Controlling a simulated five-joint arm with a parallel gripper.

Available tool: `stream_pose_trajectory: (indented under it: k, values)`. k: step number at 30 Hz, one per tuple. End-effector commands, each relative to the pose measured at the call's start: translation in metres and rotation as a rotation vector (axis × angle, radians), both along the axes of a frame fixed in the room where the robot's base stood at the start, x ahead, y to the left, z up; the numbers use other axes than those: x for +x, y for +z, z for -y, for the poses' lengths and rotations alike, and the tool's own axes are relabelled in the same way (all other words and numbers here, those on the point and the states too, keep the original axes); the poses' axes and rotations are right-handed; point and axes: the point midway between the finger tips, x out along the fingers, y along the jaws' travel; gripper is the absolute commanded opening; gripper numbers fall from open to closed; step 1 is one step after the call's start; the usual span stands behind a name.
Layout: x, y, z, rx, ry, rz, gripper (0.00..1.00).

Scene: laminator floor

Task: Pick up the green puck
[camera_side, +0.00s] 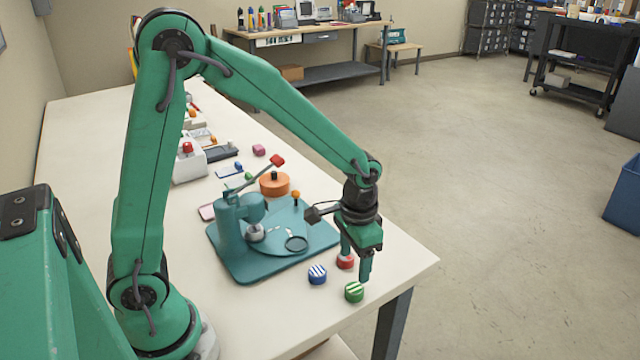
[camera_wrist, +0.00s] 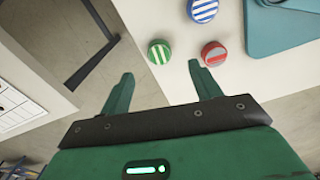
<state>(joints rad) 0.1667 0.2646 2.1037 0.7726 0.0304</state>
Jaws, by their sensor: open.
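The green puck (camera_side: 354,292) with white stripes lies on the white table near its front edge. In the wrist view the green puck (camera_wrist: 159,51) shows just past the fingertips, sideways between them, with nothing gripping it. My gripper (camera_side: 356,266) is open and empty, pointing down close to the pucks; in the wrist view its two fingers (camera_wrist: 162,74) stand apart. I cannot tell the exact height of the fingertips above the table.
A red puck (camera_side: 345,262) sits close beside my fingers, and a blue striped puck (camera_side: 317,274) lies to the left. A teal press on a base plate (camera_side: 262,268) stands behind them. The table edge (camera_side: 410,278) is close on the right.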

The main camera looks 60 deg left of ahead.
Motion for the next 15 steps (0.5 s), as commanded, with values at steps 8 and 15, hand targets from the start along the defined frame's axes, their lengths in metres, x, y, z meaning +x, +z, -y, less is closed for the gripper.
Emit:
stream_pose_trajectory:
  k: [8,15]
  values:
    - [-0.001,-0.021,0.0,0.001,0.001,-0.003,0.63]
    - [0.0,-0.025,0.0,0.0,0.001,-0.001,0.63]
